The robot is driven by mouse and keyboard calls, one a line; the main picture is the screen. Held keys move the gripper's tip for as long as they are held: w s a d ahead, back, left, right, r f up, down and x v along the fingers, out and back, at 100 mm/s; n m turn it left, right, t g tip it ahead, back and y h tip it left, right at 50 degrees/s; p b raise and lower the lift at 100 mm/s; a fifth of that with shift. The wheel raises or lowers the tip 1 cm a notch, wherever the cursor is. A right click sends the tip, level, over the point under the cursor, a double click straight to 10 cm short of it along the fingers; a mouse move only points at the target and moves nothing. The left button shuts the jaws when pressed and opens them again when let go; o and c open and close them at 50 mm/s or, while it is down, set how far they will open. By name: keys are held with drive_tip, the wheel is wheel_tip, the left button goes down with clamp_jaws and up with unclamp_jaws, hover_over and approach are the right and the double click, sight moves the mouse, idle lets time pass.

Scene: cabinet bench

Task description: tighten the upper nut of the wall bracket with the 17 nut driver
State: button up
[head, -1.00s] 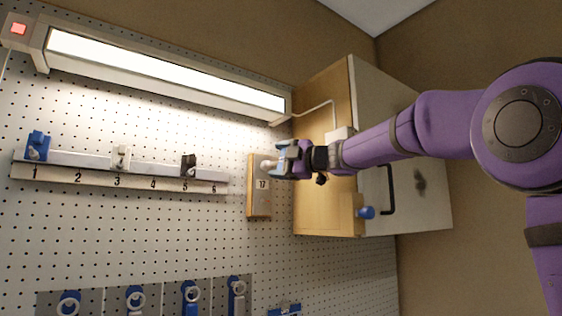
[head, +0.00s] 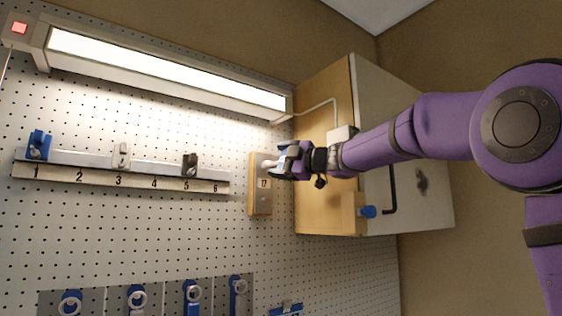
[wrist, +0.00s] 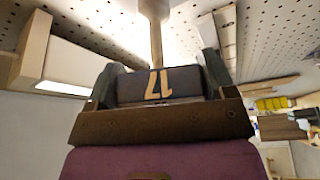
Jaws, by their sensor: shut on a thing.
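The wall bracket (head: 260,205) is an upright wooden-looking block with a 17 label, on the pegboard just left of the cabinet. My gripper (head: 284,160) is at its upper end. In the wrist view my gripper (wrist: 158,82) is shut on the dark handle of the 17 nut driver (wrist: 130,90), marked 17. The driver's metal shaft points away from the jaws and widens into a socket. In the head view the driver's pale tip (head: 268,164) is at the bracket's upper part. The upper nut is hidden there, so I cannot tell how the socket sits on it.
A wooden cabinet (head: 318,110) with a blue knob (head: 368,212) and dark handle is close to the right, behind my arm. A lit lamp (head: 165,72) runs above. A numbered rail (head: 120,180) with several holders is left. Blue tool holders (head: 192,292) hang below.

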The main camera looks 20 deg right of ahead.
drive_tip(key=shift+w+a, duration=0.15)
drive_tip(key=shift+w, duration=0.2)
idle(0.4)
drive_tip(key=shift+m+t, duration=0.5)
drive_tip(key=shift+m, duration=1)
drive_tip(key=shift+r+m+t, duration=0.1)
drive_tip(key=shift+m+t, duration=0.7)
drive_tip(key=shift+m, duration=0.9)
drive_tip(key=shift+h, duration=0.4)
drive_tip(key=shift+m+t, duration=0.3)
drive_tip(key=shift+m, duration=0.5)
drive_tip(key=shift+m+t+h, duration=0.4)
drive_tip(key=shift+m+h, duration=0.1)
drive_tip(key=shift+m, duration=0.6)
